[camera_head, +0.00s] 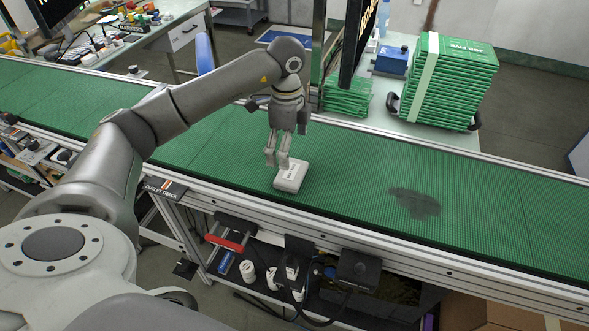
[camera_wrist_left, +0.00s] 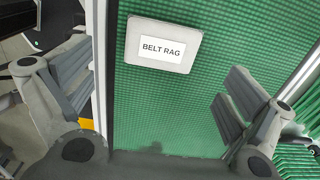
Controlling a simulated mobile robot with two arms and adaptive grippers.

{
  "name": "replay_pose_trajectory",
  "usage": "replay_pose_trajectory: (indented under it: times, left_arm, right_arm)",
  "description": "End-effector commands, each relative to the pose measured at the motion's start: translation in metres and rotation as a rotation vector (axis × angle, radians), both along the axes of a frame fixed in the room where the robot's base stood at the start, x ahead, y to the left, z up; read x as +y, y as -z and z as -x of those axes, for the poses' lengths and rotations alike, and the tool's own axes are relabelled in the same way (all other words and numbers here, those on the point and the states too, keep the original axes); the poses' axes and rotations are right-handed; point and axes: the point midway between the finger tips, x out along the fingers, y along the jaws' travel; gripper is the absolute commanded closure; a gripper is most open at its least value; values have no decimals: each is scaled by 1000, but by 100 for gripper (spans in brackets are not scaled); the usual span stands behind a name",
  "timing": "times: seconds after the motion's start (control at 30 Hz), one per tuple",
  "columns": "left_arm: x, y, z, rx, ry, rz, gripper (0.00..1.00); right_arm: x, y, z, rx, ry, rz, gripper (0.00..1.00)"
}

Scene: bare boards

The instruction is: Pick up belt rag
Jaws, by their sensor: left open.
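The belt rag (camera_head: 291,175) is a flat, pale grey, rounded square on the green conveyor belt near its front edge. In the left wrist view the belt rag (camera_wrist_left: 162,45) shows a white label reading "BELT RAG". My left gripper (camera_head: 276,161) points down just above and behind it in the head view. In the left wrist view its two fingers (camera_wrist_left: 160,100) stand wide apart, with the rag between and beyond them. The gripper is open and empty. My right gripper is in neither view.
The green belt (camera_head: 330,150) runs across the view, with a dark stain (camera_head: 414,203) right of the rag. A tall stack of green boards (camera_head: 445,80) and a lower green stack (camera_head: 346,95) stand behind it. A dark screen (camera_head: 357,40) rises behind the belt. The belt around the rag is clear.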

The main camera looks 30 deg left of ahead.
Motion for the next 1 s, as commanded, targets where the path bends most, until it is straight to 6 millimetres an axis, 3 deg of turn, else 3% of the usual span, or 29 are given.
replay_pose_trajectory:
  times: [0.1,0.23,0.37,0.6,0.9,1.0]
  left_arm:
    - [0,17,0,2,0,0,0]
    - [-1,26,-1,1,1,2,0]
    - [-4,38,-2,2,3,3,0]
    - [-6,72,-4,1,3,3,0]
    - [-6,78,-5,-3,4,3,0]
    - [-6,78,-5,-3,4,3,13]
  right_arm:
    - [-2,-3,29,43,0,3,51]
    - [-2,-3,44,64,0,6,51]
    - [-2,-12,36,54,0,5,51]
    - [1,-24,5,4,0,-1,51]
    - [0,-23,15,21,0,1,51]
    - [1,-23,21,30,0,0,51]
